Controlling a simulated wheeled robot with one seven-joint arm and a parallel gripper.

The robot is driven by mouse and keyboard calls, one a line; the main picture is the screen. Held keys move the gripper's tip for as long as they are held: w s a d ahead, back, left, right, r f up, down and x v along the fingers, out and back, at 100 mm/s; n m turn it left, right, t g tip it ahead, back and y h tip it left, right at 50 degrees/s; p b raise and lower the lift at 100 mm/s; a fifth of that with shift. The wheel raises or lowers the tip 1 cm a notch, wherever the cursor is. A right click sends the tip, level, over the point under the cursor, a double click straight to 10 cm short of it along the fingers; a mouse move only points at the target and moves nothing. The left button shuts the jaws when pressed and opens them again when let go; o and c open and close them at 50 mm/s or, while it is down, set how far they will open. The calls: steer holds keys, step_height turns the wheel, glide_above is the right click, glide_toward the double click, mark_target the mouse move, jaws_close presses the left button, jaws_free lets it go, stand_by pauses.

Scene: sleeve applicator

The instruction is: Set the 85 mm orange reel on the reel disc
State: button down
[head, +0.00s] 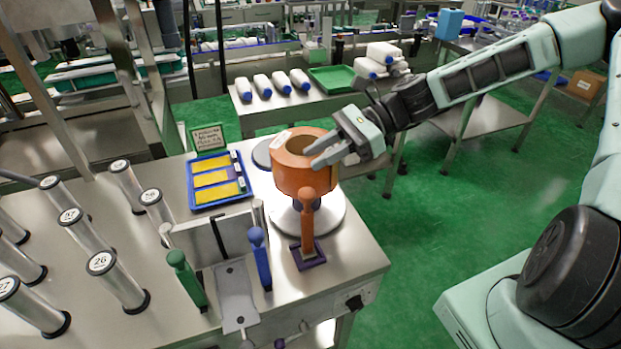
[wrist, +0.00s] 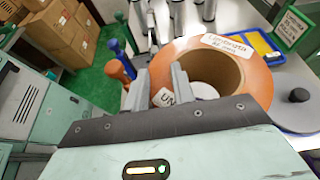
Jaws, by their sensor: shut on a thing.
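The orange reel (head: 292,180) is a thick ring with a brown core and a white label; it also shows in the wrist view (wrist: 252,70). My gripper (head: 325,153) is shut on the reel's wall, on its right side in the head view. In the wrist view my gripper (wrist: 162,85) has one finger inside the core and the other outside. The pale round reel disc (head: 333,220) lies below the reel, partly hidden by it. The reel appears raised above the disc, roughly over its middle; the exact gap and centring cannot be told.
An orange-handled tool (head: 306,222) stands in front of the reel, with blue (head: 260,258) and green (head: 186,280) ones to its left. A blue tray (head: 217,196) and several numbered posts (head: 117,280) are farther left. A grey disc (wrist: 302,112) with a black knob is nearby.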

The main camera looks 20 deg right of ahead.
mark_target(334, 179)
steer(key=shift+f, duration=4.1)
steer(key=c, duration=1.2)
jaws_free()
steer(key=shift+f, duration=0.1)
steer(key=shift+o, duration=0.2)
steer(key=b+v, duration=0.1)
steer(key=v, duration=1.1)
